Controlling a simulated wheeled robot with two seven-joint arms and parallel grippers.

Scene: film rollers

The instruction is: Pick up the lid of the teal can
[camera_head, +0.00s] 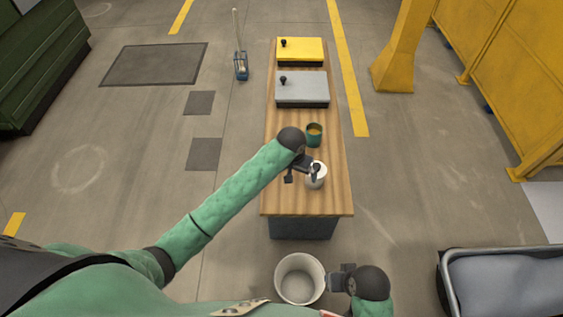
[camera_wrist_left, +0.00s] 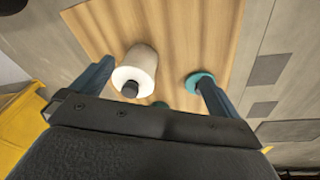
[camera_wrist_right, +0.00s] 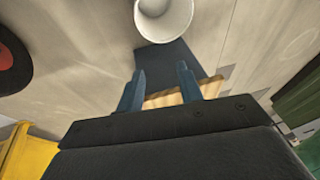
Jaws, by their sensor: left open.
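The teal can (camera_head: 314,140) stands uncovered on the wooden table, its inside yellowish. Part of it shows in the left wrist view (camera_wrist_left: 160,104) behind the gripper body. A teal round lid (camera_wrist_left: 193,80) with a dark centre lies on the table in the left wrist view, partly behind the right-hand finger. I cannot make the lid out in the head view, where my left arm may cover it. My left gripper (camera_wrist_left: 152,75) is open and empty above the table. My right gripper (camera_wrist_right: 157,78) is open and empty, with its fingers apart, off the table's near end.
A white roller (camera_head: 317,177) with a dark knob stands close beside my left gripper. Grey (camera_head: 303,90) and yellow (camera_head: 300,51) boxes stand farther back. A white bucket (camera_head: 300,278) is by my right gripper. The table's right strip (camera_head: 338,185) is clear.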

